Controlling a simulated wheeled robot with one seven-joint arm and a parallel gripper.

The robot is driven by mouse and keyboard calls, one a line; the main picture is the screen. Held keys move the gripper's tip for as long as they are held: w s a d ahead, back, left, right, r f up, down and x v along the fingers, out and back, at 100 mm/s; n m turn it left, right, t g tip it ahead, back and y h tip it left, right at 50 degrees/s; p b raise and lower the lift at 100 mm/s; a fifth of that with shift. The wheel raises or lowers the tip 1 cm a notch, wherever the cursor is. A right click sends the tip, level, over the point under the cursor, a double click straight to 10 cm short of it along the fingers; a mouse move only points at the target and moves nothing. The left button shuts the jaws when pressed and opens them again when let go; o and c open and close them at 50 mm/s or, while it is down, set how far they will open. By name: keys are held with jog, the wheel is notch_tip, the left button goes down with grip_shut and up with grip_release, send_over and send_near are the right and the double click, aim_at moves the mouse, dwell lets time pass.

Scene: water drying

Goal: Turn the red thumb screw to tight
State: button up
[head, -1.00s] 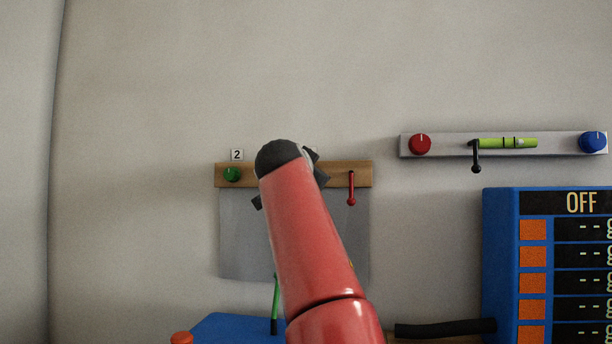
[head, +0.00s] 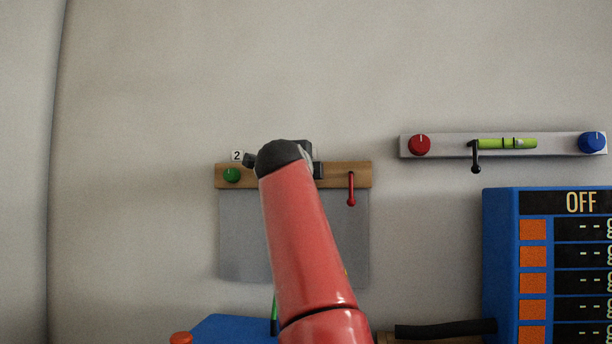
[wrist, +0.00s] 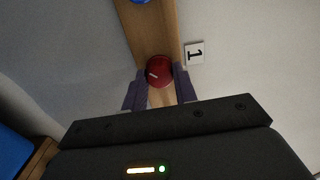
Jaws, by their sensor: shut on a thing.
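The red thumb screw (wrist: 159,66) is a round red knob with a white mark on the wooden board (wrist: 137,28), beside a "1" label (wrist: 195,53). In the wrist view my gripper (wrist: 160,77) has one finger on each side of the knob and is shut on it. The white mark points toward the lower left in that view. In the head view my red arm hides the knob and most of my gripper, in front of the wooden board (head: 335,180).
A green knob (head: 232,175) by a "2" label and a red hook lever (head: 351,190) sit on the same board, above a grey sheet (head: 240,235). To the right are a pale rail (head: 440,152) with red and blue knobs and a blue display box (head: 500,265) reading OFF.

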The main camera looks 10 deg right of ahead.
jog(key=shift+w+f+m, duration=0.1)
jog(key=shift+f+m, duration=0.05)
jog(key=shift+m, duration=4.35)
jog(key=o, duration=1)
